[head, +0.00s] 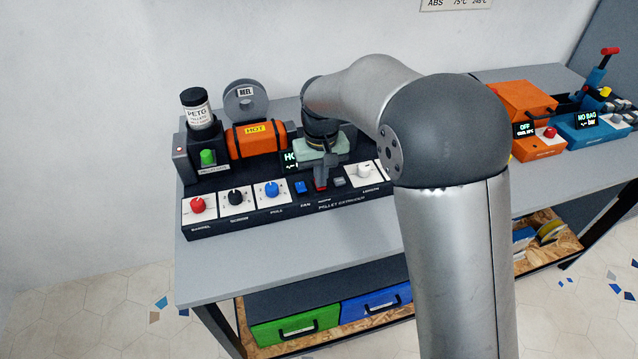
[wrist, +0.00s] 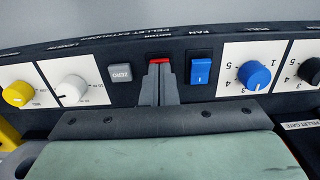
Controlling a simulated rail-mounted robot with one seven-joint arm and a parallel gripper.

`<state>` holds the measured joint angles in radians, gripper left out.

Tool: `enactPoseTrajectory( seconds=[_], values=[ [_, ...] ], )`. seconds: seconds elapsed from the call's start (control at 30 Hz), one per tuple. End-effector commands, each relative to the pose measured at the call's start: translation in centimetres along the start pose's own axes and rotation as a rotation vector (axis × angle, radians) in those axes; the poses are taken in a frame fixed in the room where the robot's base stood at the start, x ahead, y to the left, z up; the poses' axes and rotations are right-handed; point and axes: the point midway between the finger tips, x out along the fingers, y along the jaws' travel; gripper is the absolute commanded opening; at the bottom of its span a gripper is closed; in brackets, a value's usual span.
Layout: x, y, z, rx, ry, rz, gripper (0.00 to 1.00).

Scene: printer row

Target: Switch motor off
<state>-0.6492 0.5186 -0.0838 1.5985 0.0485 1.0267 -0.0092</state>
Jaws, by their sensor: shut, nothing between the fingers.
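The motor switch (wrist: 160,61) is a red rocker on the sloped front panel of the pellet extruder (head: 300,212). In the wrist view only its red edge shows, and my fingertips hide the rest. My gripper (wrist: 159,88) is shut and empty, with its tips right at the switch; I cannot tell whether they touch it. In the head view my gripper (head: 321,172) points down at the panel between the blue fan switch (head: 301,188) and the grey zero button (head: 339,182). Which way the motor switch is tipped is hidden.
Beside the switch in the wrist view are the blue fan rocker (wrist: 199,68) and the zero button (wrist: 120,73). A blue knob (wrist: 254,75) and a white knob (wrist: 71,89) flank them. Behind the panel lies an orange barrel (head: 257,140) marked HOT.

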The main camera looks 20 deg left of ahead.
Motion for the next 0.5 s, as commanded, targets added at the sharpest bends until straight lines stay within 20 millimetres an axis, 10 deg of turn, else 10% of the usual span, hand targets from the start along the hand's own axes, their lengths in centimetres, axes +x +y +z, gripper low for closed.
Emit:
enactPoseTrajectory(
  seconds=[0.5],
  values=[
    [-3.7, 0.0, 0.0, 0.0, 0.0, 0.0, 0.0]
  ],
)
